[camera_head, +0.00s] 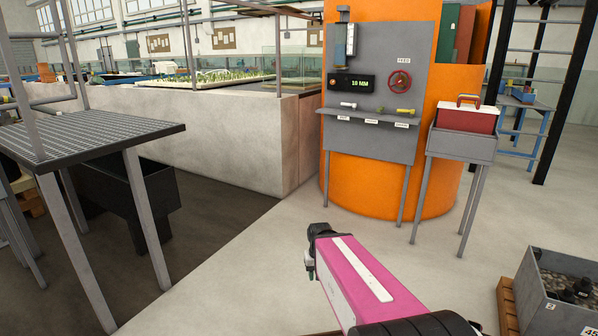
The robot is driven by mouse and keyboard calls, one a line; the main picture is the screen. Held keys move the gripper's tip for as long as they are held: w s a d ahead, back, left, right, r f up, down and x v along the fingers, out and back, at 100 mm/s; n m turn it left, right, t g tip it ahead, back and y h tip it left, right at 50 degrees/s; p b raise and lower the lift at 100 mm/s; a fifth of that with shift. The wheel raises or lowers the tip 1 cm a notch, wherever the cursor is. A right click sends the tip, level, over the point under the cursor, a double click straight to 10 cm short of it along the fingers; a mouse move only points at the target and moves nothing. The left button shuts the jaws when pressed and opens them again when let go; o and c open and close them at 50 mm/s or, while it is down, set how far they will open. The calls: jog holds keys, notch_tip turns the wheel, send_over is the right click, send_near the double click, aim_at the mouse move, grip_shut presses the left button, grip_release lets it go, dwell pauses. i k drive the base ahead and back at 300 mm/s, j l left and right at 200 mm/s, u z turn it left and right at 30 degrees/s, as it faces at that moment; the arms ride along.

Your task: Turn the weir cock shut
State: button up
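A grey panel (377,72) stands in front of an orange cylinder. Low on it are small cocks: one with a white handle (348,105) at the left, one with a yellow handle (405,111) at the right, and a small fitting (381,110) between them. White labels sit below them on a narrow ledge; they are too small to read, so I cannot tell which is the weir cock. A red handwheel (400,80) is above, under a "FEED" label. My gripper (310,267) is low in front of the panel, well apart from it. Its fingers are too small to judge.
A display (351,83) on the panel reads "10 MM". A red toolbox (467,117) sits on a grey stand (460,145) right of the panel. A grey bin (550,270) is at the lower right. A grated platform (80,135) stands at left. Floor before the panel is clear.

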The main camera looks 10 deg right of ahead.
aim_at(411, 111)
jog(key=i+j+z, duration=0.1)
jog(key=i+z, duration=0.3)
jog(key=i+j+z, duration=0.2)
jog(key=i+z, duration=0.2)
jog(key=i+j+z, duration=0.4)
jog(key=k+l, duration=0.1)
